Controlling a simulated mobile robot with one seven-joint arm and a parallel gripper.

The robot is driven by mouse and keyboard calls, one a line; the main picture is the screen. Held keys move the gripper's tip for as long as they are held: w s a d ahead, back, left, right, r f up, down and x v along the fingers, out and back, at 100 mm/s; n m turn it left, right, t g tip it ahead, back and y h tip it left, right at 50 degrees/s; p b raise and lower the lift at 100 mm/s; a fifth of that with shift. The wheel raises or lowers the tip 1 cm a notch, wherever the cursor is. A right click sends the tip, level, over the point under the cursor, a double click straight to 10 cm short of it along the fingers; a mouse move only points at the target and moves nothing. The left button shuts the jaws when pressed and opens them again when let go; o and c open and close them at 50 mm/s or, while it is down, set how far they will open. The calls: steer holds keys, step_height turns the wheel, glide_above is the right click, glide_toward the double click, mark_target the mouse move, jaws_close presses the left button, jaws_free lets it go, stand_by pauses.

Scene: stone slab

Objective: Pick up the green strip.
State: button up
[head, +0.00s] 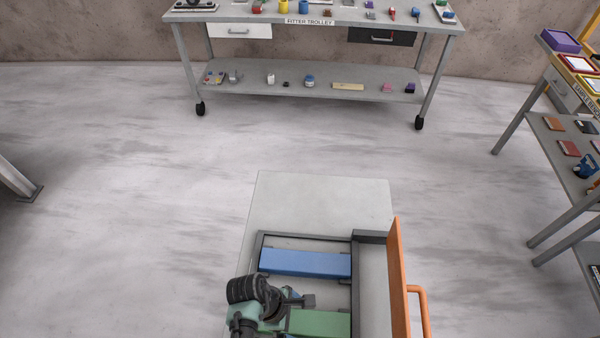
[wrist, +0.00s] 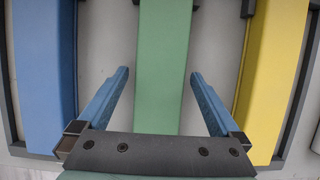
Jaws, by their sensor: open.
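The green strip (wrist: 164,50) runs up the middle of the wrist view, and part of it shows in the head view (head: 320,323) at the bottom. My gripper (wrist: 160,74) is open and empty, with one blue finger on either side of the strip in the picture. Gaps show between each finger and the strip. I cannot tell whether the fingertips are above the strip or level with its sides. The gripper's palm hides the strip's near end. In the head view my arm covers part of the area left of the strip.
A blue strip (wrist: 40,70) lies left of the green one and a yellow strip (wrist: 272,75) lies right. A dark frame (head: 257,248) surrounds the strips on a grey slab (head: 320,200). An orange panel with a handle (head: 398,280) stands upright at the right. A trolley (head: 310,75) stands far back.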

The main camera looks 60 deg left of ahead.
jaws_close()
stand_by(0.5)
steer(key=shift+r, duration=0.15)
